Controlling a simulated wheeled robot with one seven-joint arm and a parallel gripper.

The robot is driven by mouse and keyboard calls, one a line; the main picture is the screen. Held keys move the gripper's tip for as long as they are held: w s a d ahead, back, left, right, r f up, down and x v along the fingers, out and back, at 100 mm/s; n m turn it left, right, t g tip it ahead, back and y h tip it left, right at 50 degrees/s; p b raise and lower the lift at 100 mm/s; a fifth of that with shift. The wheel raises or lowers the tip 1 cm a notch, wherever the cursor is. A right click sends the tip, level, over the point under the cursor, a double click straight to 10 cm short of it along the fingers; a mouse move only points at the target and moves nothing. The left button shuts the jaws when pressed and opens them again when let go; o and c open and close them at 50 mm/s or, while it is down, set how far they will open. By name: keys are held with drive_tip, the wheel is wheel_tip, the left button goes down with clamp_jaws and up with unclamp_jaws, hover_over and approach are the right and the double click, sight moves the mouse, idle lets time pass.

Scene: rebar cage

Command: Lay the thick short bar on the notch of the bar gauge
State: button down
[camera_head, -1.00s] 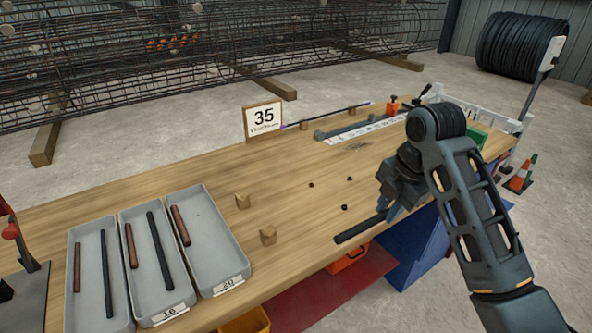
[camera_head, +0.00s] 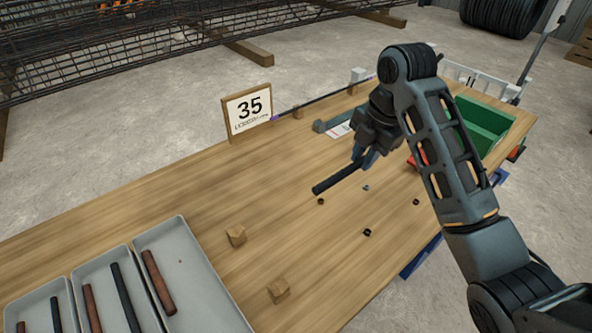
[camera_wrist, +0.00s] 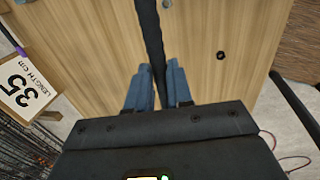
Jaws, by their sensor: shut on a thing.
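My gripper (camera_head: 366,158) is shut on a thick, short dark bar (camera_head: 337,179) and holds it above the middle of the table, tilted across the picture. In the wrist view the bar (camera_wrist: 150,32) runs between the two blue-grey fingers (camera_wrist: 158,78) and sticks out well past them. A grey piece (camera_head: 322,125) beside a white scale strip (camera_head: 341,130) lies behind my gripper and looks like the bar gauge. My arm hides much of it, and I cannot make out its notch.
A sign reading 35 (camera_head: 247,110) stands at the table's far edge, beside a thin bar on wooden blocks. Two wooden blocks (camera_head: 235,236) (camera_head: 278,291) and several small dark pieces lie on the table. Grey trays (camera_head: 205,297) with bars are at lower left, a green bin (camera_head: 488,122) at right.

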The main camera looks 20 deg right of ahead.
drive_tip(key=b, duration=0.3)
hover_over(311, 180)
drive_tip(key=f, duration=0.6)
drive_tip(key=shift+s+d+f, duration=0.2)
drive_tip(key=shift+s+f, duration=0.05)
drive_tip(key=shift+f, duration=2.15)
drive_tip(key=shift+f, duration=0.1)
drive_tip(key=c, duration=1)
unclamp_jaws()
drive_tip(key=shift+f, duration=0.15)
